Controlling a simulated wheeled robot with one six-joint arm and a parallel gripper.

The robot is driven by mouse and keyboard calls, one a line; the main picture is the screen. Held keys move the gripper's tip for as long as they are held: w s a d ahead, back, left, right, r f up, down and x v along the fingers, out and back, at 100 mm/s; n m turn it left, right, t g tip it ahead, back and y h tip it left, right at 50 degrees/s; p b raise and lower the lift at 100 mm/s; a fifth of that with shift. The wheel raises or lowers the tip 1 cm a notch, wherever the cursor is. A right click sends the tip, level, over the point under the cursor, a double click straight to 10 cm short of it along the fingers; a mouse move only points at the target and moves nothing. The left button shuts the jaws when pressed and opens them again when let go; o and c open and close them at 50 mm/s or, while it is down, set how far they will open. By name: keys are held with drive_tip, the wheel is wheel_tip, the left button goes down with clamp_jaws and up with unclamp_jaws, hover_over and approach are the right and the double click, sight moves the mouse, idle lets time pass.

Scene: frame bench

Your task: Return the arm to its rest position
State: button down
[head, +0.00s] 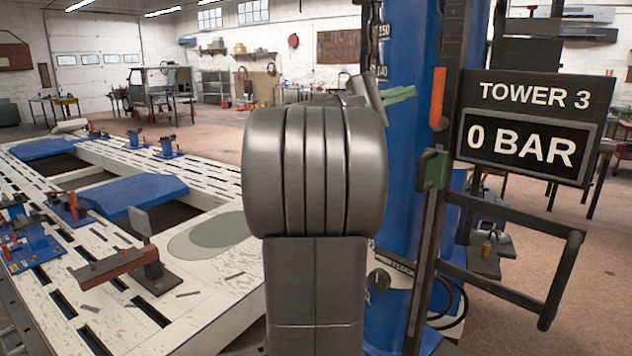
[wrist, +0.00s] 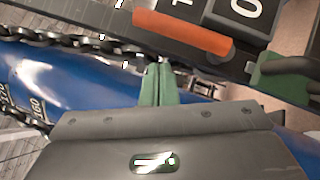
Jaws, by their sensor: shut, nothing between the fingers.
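My gripper (head: 400,95) shows only in part in the head view, behind my large grey arm links. Its green fingers are raised in front of the blue tower (head: 404,200), left of the orange bar (head: 437,97). In the wrist view my gripper's fingers (wrist: 157,82) are together, with nothing between them. The blue tower (wrist: 70,88) lies behind them, and the orange bar (wrist: 185,35) is above them in that picture. My arm is bent up in the middle of the head view and hides part of the bench.
A sign (head: 530,125) reading TOWER 3, 0 BAR stands right of the tower. A green block (head: 433,168) and a dark frame arm (head: 520,285) are beside the tower. A chain (wrist: 75,40) runs along it. The white frame bench (head: 215,275) with clamps fills the left.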

drive_tip(key=a+f+n+t+h+b, duration=0.1)
drive_tip(key=a+f+n+t, duration=0.3)
drive_tip(key=a+f+n, duration=0.4)
drive_tip(key=shift+a+f+t+h, duration=0.3)
drive_tip(key=shift+a+f, duration=0.8)
drive_tip(key=shift+f, duration=0.4)
drive_tip(key=shift+s, duration=0.1)
